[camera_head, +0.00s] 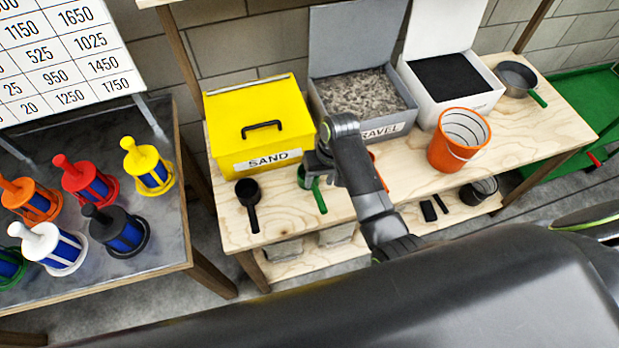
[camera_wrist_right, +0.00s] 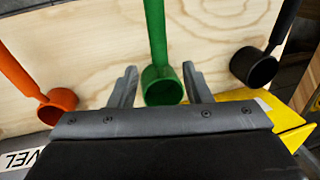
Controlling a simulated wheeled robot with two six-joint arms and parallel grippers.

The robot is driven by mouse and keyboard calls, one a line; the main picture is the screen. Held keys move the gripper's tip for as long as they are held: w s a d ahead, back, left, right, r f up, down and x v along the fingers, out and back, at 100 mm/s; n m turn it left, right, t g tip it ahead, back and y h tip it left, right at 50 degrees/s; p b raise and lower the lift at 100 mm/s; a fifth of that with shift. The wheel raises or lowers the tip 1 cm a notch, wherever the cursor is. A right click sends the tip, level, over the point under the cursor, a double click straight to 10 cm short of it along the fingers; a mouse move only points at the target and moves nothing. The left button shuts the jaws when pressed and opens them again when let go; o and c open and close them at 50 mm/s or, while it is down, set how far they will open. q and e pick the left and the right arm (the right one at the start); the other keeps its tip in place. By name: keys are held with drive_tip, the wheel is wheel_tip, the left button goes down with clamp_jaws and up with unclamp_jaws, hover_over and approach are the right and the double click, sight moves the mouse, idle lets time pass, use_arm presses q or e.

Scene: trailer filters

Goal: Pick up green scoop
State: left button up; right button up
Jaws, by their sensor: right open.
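The green scoop (camera_head: 320,198) lies on the wooden table in front of the yellow sand box, its handle toward the table's front edge. My right gripper (camera_head: 316,168) is over its cup and hides part of it. In the right wrist view the green scoop (camera_wrist_right: 161,84) shows between the two spread fingers of my right gripper (camera_wrist_right: 159,76), with a gap on each side. Its handle runs up out of the picture. The right gripper is open and holds nothing. My left gripper is not in view.
A black scoop (camera_head: 248,195) lies to the left and an orange scoop (camera_wrist_right: 58,104) on the other side. The yellow sand box (camera_head: 258,125), gravel box (camera_head: 398,128) and orange bucket (camera_head: 458,140) stand behind. A side table (camera_head: 150,255) holds several coloured filters.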

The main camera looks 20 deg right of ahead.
sight(316, 189)
drive_tip(key=shift+s+a+f+p, duration=0.1)
drive_tip(key=shift+a+f, duration=0.15)
drive_tip(key=shift+f, duration=1)
drive_tip(key=shift+w+a+f+p, duration=0.15)
drive_tip(key=shift+a+f, duration=0.1)
drive_tip(key=shift+f, duration=1.05)
drive_tip(key=shift+s+a+f+p, duration=0.15)
drive_tip(key=shift+a+f, duration=0.1)
drive_tip(key=shift+f, duration=1)
clamp_jaws()
